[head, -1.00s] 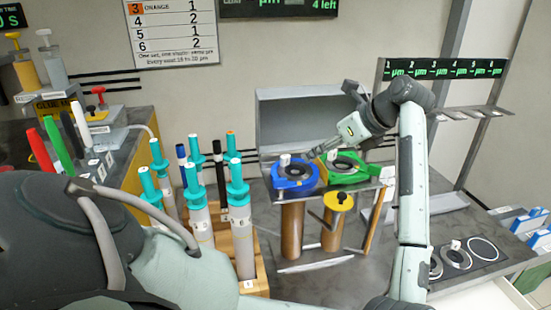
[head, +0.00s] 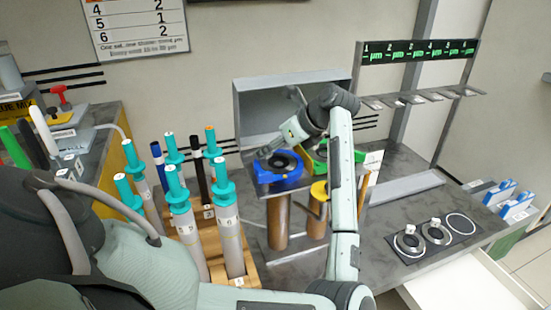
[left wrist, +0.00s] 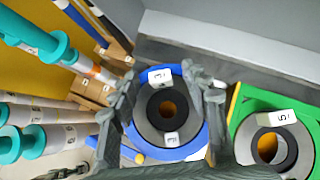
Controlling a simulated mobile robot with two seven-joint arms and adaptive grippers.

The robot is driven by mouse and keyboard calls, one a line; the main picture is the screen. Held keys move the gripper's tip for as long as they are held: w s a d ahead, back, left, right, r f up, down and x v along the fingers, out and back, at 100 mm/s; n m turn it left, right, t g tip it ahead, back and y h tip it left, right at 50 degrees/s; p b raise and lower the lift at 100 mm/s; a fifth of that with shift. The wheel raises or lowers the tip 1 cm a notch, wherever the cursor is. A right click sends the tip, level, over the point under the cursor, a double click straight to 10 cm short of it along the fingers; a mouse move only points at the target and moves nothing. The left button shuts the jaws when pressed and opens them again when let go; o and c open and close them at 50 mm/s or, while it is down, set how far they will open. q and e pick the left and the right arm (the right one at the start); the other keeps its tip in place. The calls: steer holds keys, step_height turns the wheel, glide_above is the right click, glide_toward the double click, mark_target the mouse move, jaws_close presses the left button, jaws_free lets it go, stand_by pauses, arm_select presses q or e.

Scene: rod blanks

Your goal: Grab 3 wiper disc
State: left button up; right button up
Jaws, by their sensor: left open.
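The wiper disc marked 3 (left wrist: 146,120) is a dark grey ring with white tags. It sits on the blue holder (left wrist: 202,137), which also shows in the head view (head: 272,187). My left gripper (left wrist: 162,78) is open, with its fingers on either side of the disc at the blue rim; I cannot tell whether they touch it. In the head view my left gripper (head: 268,152) is low over the blue holder and hides part of it. A disc marked 5 (left wrist: 243,145) sits on the green holder (left wrist: 240,105) to the right. My right gripper is out of view.
Several teal-capped rods (head: 228,225) stand in a wooden rack left of the holders. A dark mat (head: 450,252) at the right carries two discs and an empty ring outline. A grey open-fronted box (head: 245,95) stands behind the holders. A numbered gauge shelf (head: 420,97) is behind right.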

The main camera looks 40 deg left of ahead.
arm_select(q)
steer(key=shift+a+f, duration=0.2)
steer(key=shift+c, duration=0.6)
steer(key=c, duration=1)
jaws_close()
steer(key=shift+r, duration=0.15)
